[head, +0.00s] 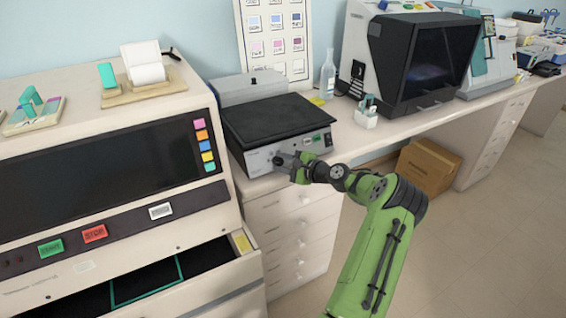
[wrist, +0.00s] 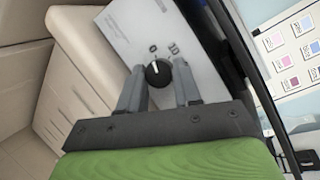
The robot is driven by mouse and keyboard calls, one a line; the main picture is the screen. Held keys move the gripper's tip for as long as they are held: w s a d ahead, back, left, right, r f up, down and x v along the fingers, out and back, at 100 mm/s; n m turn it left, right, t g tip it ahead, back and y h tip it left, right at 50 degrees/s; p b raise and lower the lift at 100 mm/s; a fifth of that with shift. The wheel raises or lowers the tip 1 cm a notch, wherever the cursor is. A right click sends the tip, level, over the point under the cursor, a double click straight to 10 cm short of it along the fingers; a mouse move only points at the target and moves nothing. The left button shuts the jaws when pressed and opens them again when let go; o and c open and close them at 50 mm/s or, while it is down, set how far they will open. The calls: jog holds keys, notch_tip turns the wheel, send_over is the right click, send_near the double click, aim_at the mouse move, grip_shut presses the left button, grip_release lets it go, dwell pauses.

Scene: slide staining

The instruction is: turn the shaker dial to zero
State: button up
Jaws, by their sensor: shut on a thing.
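The shaker (head: 322,137) stands on the bench, with a black flat platform on top and a pale front panel. Its black round dial (wrist: 158,74) shows in the wrist view. A white pointer line on the dial points up, roughly toward the mark 0; a 10 mark is to the right of that. My gripper (head: 285,160) is at the left part of the shaker's front panel in the head view. In the wrist view my gripper (wrist: 158,82) has one finger on each side of the dial and is shut on it. The exact finger contact is hard to see.
A large stainer (head: 85,215) with an open drawer (head: 150,290) stands left of the shaker. A bottle (head: 327,75), a small white holder (head: 366,118) and a dark-windowed machine (head: 420,55) are to the right. A cardboard box (head: 428,166) sits on the floor below.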

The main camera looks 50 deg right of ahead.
jog(key=shift+f, duration=0.1)
jog(key=o, duration=1)
jog(key=shift+o, duration=0.2)
jog(key=p+v, duration=0.2)
jog(key=v, duration=1.3)
jog(key=shift+s, duration=0.35)
jog(key=shift+w+a, duration=0.1)
